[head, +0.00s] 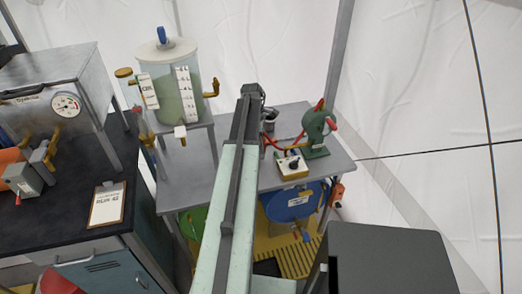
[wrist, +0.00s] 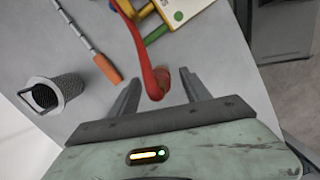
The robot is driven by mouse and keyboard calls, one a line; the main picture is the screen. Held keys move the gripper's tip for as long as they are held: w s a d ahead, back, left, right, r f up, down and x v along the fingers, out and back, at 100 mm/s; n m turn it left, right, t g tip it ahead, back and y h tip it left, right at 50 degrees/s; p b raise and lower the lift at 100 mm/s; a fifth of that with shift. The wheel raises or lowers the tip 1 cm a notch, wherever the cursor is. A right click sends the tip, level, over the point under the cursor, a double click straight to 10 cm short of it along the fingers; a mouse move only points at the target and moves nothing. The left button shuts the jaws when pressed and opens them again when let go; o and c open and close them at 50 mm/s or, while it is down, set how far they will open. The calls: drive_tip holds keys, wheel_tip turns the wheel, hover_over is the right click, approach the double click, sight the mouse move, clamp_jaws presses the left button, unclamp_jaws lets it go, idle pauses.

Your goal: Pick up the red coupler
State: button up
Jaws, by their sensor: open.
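A curved red piece (wrist: 155,80), which I take for the red coupler, reaches down in the wrist view with its rounded end between the fingers of my gripper (wrist: 160,77). The fingers are open, one on each side of it, with a gap to each. A duller red patch shows just right of its end; I cannot tell whether it is the same part. In the head view my arm hides the gripper, and a red line (head: 276,143) runs out beside it on the grey table (head: 232,180).
In the wrist view, a mesh cylinder (wrist: 72,88) and an orange-handled rod (wrist: 108,69) lie left; a white-topped box (wrist: 182,10) is above.

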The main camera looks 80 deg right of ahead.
wheel_tip(320, 180, down, 2)
drive_tip(key=shift+s+b, duration=0.1)
drive_tip(key=shift+b, duration=0.25)
drive_tip(key=shift+r, duration=0.15)
clamp_jaws()
drive_tip(key=shift+r+p, duration=0.15)
drive_tip(key=shift+p, duration=0.15)
wheel_tip(320, 180, up, 4)
drive_tip(key=p, duration=0.3)
drive_tip(key=shift+f+p, duration=0.2)
drive_tip(key=shift+p, duration=0.15)
drive_tip(key=w+a, duration=0.2)
drive_tip(key=a, duration=0.5)
drive_tip(key=w+a+r+p, duration=0.1)
drive_tip(key=w+a, duration=0.2)
drive_tip(key=a, duration=0.5)
